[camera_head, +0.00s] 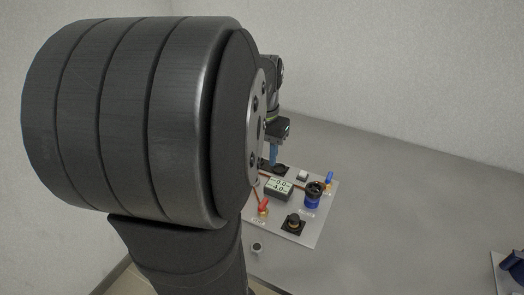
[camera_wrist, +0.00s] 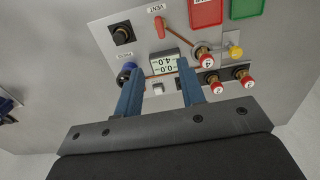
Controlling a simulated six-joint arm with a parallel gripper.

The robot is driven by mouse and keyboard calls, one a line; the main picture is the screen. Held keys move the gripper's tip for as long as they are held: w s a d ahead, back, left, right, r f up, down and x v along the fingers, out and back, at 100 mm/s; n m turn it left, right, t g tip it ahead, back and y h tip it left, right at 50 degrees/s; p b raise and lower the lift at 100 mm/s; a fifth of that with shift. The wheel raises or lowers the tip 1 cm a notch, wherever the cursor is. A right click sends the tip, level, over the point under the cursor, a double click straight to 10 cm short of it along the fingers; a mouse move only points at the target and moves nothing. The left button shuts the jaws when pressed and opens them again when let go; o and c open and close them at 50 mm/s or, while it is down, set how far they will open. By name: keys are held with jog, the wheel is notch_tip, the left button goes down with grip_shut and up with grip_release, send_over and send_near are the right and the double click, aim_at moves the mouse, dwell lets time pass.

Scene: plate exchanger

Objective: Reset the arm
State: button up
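My gripper (camera_wrist: 158,72) shows in the wrist view as two blue fingers standing well apart, with nothing between them. It is above the near part of a grey panel (camera_wrist: 110,52). In the head view my gripper (camera_head: 273,155) is partly hidden behind my own large dark arm joint, and only a blue finger shows above the panel (camera_head: 310,232).
The panel carries a display (camera_wrist: 166,62), a red-handled vent valve (camera_wrist: 160,27), a black knob (camera_wrist: 122,34), several red-capped valves (camera_wrist: 217,86), a yellow knob (camera_wrist: 235,51) and a blue regulator (camera_head: 313,197). Another blue device (camera_head: 514,265) stands at far right. Grey table between is clear.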

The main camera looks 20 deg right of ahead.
aim_at(263, 202)
dwell(0.3)
notch_tip(263, 202, down, 18)
jog(key=shift+r, duration=0.2)
dwell(0.4)
jog(key=shift+r, duration=0.1)
